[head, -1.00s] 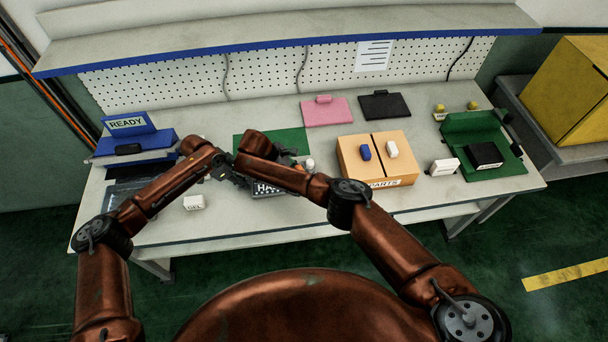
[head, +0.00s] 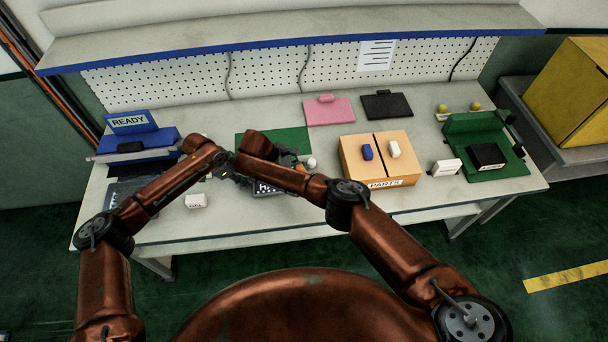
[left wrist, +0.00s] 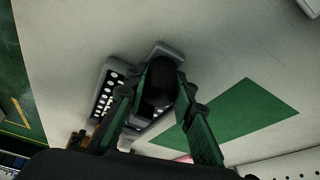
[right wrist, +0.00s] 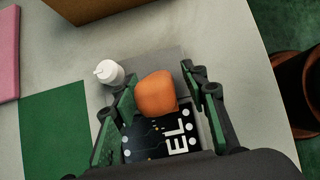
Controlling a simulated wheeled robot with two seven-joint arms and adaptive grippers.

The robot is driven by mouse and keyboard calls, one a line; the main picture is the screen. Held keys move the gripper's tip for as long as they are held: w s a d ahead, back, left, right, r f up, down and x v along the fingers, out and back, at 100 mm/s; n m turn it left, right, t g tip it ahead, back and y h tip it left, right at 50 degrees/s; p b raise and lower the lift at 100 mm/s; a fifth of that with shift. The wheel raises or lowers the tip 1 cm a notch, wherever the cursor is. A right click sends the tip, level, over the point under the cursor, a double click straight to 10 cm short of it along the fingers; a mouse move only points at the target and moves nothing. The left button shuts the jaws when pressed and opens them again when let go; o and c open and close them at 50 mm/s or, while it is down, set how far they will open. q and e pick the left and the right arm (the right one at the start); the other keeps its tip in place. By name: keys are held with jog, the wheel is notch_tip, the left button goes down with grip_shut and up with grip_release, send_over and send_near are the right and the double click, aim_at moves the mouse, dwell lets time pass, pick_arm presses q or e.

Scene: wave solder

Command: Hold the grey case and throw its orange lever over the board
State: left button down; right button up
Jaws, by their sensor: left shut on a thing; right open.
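The grey case (left wrist: 107,92), with a row of pale holes, lies on the bench in the left wrist view. My left gripper (left wrist: 163,88) is shut on a black rounded part of it. The orange lever (right wrist: 155,93) stands between the fingers of my right gripper (right wrist: 158,90), which is open around it; whether they touch is unclear. A dark board (right wrist: 148,138) with white lettering lies below the lever in the right wrist view. In the head view my left gripper (head: 223,164) and the lever (head: 300,167) are partly hidden by my arms.
A white bottle (right wrist: 108,72) stands close to the right gripper. A green mat (head: 285,139) lies behind the case. An orange parts box (head: 350,172) is to the right. A white block (head: 196,201) sits in front at left. The front bench strip is mostly clear.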

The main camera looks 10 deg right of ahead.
aim_at(303, 166)
jog(key=r, duration=0.6)
jog(key=shift+w+r, duration=0.2)
jog(key=shift+r, duration=0.15)
jog(key=shift+s+r, duration=0.2)
jog(key=shift+r, duration=1.5)
jog(key=shift+c, duration=0.6)
